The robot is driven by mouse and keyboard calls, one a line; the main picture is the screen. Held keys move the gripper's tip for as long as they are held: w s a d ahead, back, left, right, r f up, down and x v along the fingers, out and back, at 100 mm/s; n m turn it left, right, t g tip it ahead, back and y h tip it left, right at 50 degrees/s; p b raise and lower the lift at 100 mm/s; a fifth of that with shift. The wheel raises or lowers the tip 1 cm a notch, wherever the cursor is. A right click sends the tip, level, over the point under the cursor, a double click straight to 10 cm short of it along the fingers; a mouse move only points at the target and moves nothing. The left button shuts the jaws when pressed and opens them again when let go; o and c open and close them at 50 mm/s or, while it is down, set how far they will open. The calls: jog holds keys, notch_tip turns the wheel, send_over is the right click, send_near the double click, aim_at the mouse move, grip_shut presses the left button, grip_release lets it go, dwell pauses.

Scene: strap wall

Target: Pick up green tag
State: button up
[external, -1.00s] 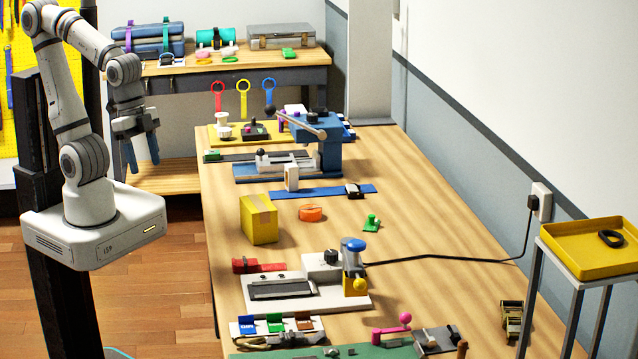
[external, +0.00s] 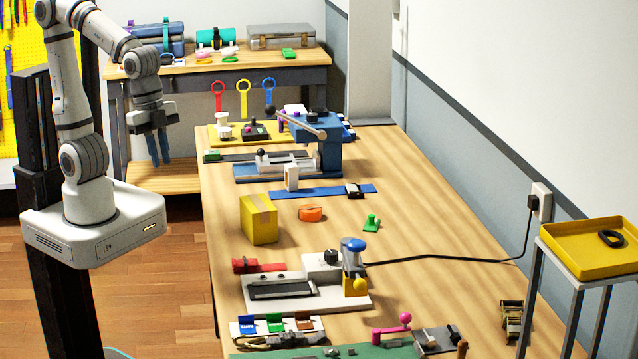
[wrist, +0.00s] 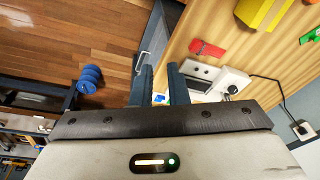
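A small green piece with a raised stub (external: 372,223) lies on the bench, right of the orange ring. A green piece (wrist: 310,36) also shows at the right edge of the wrist view. Another green, tag-like piece (external: 275,323) sits between a blue one and a brown one in a holder near the front of the bench. I cannot tell which is the green tag. My gripper (external: 159,162) hangs left of the bench, fingers pointing down, well apart from these pieces. Its two blue fingers (wrist: 159,70) are apart with nothing between them.
A yellow box (external: 259,220), an orange ring (external: 311,213) and a white fixture with a blue knob (external: 305,290) stand on the bench. A black cable (external: 450,258) runs to the wall socket. A yellow tray (external: 580,255) stands at right. Bare wood lies right of the green piece.

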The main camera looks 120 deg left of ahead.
jog(key=w+d+m, duration=0.1)
jog(key=w+m, duration=0.5)
jog(key=w, duration=0.6)
jog(key=m+g+p, duration=0.3)
jog(key=m, duration=1.4)
send_over(277, 313)
notch_tip(277, 313, down, 16)
notch_tip(277, 313, down, 7)
jog(key=shift+f+p, duration=0.1)
jog(key=shift+p, duration=0.85)
grip_shut()
